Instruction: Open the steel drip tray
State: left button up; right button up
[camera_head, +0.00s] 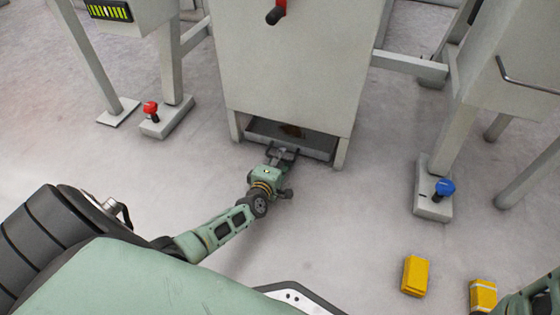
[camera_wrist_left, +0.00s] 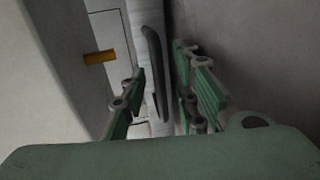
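The steel drip tray (camera_head: 318,149) sits low between the legs of the grey cabinet; its dark inside with a brownish patch shows below the cabinet's lower edge. My left gripper (camera_head: 283,152) is at the tray's front edge and hides part of it. In the left wrist view, a dark bar-like handle (camera_wrist_left: 153,62) stands along the pale steel front (camera_wrist_left: 143,18). The fingers of my left gripper (camera_wrist_left: 162,95) are spread on either side of the handle, with gaps visible. Contact cannot be made out. My right gripper is out of view.
The grey cabinet (camera_head: 295,60) rises above the tray, with a red-and-black handle (camera_head: 277,13). Yellow blocks (camera_head: 415,275) lie on the floor at lower right. Floor before the tray is clear.

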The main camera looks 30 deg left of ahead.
pick_arm(q)
grip_shut()
dwell(0.6)
